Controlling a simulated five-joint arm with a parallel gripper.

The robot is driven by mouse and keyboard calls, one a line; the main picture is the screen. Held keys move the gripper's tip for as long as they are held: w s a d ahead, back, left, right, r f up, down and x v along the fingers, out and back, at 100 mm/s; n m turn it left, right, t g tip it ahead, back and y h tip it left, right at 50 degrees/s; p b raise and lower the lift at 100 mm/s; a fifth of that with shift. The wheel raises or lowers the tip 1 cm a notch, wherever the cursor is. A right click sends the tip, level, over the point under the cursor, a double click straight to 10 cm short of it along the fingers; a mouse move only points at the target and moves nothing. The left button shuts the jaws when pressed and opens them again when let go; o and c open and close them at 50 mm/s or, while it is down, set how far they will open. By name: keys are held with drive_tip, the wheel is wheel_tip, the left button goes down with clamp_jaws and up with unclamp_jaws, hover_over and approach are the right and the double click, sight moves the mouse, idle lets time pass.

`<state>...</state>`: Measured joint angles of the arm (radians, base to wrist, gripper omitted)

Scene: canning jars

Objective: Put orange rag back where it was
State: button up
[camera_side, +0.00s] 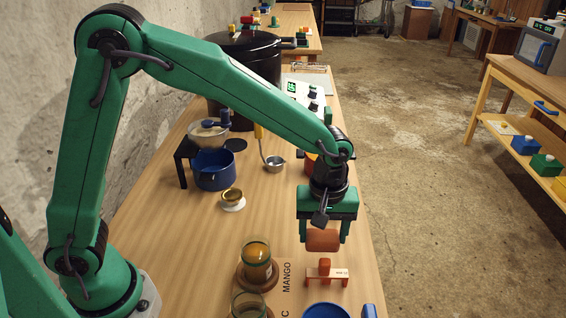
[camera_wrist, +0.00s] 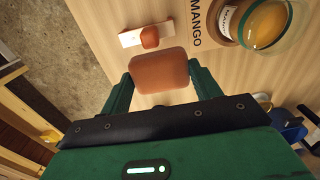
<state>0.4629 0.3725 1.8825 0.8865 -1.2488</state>
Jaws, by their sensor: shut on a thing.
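My gripper (camera_side: 324,232) is shut on a folded orange-brown rag (camera_side: 323,241), a rounded block between its two green fingers. The rag also shows in the wrist view (camera_wrist: 160,72), gripped at its two sides. In the side view it appears above the table, near the table's right edge. Just in front of it on the table is a small plate with dark print (camera_side: 341,273) and an orange-brown block (camera_side: 325,267) on it. In the wrist view the plate (camera_wrist: 130,39) looks pale and lies just beyond the rag.
A glass jar with orange contents (camera_side: 257,260) stands on a round wooden coaster left of the rag, beside the word MANGO on the table. Another jar and a blue vessel (camera_side: 326,311) are at the front. A blue pot (camera_side: 214,170) and a gold cup (camera_side: 232,196) stand farther back.

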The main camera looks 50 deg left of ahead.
drive_tip(key=w+a+f, duration=0.1)
drive_tip(key=w, duration=0.1)
drive_tip(key=w+a+f, duration=0.3)
drive_tip(key=w+a, duration=0.1)
drive_tip(key=shift+a+f, duration=0.1)
drive_tip(key=shift+f, duration=0.25)
drive_tip(key=shift+f, duration=0.15)
drive_tip(key=shift+s+f, duration=0.1)
drive_tip(key=shift+f, duration=1.75)
drive_tip(key=shift+f, duration=0.15)
drive_tip(key=o, duration=0.9)
drive_tip(key=shift+o, duration=0.2)
wheel_tip(320, 180, up, 12)
